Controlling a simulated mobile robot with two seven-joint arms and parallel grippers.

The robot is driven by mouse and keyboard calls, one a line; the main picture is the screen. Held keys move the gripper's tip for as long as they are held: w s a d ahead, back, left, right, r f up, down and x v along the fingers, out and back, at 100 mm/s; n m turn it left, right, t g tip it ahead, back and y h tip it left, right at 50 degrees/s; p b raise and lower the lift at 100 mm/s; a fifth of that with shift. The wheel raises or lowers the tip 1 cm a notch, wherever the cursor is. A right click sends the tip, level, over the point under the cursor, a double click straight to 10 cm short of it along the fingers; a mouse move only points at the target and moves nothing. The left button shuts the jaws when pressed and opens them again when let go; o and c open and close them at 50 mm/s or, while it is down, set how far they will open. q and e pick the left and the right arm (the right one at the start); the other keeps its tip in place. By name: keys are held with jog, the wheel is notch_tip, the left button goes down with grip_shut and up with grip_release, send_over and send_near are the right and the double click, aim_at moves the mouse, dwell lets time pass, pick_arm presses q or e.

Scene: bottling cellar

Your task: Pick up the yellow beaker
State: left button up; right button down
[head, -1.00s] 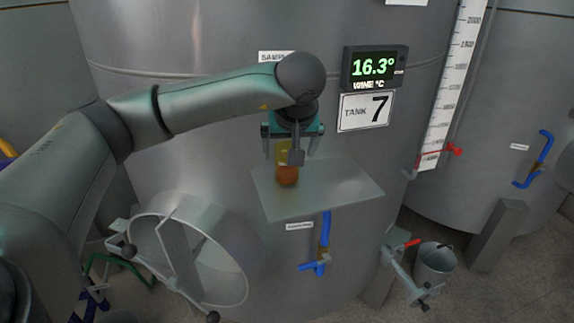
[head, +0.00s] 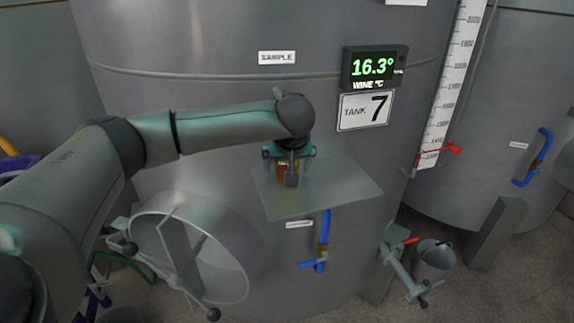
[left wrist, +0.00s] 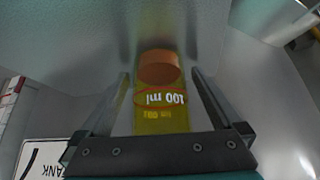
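The yellow beaker (left wrist: 161,118) is see-through and marked "100 ml". In the left wrist view it lies between the two fingers of my left gripper (left wrist: 159,76), with an orange rounded part at its far end; I cannot tell if that is its contents. In the head view the beaker (head: 283,169) stands on the shelf plate (head: 340,185), mostly hidden by my left gripper (head: 289,157). The fingers look open around the beaker, with narrow gaps at the sides. My right gripper is not in view.
The shelf plate sticks out from the steel tank, with free room on its right. A blue-handled tap (head: 322,250) is below it. A round hatch (head: 190,250) stands out at the lower left. A thermometer display (head: 374,68) and a tank sign (head: 366,111) are above right.

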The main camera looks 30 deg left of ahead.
pick_arm(q)
jog(key=c, duration=1.4)
jog(key=shift+r, duration=0.15)
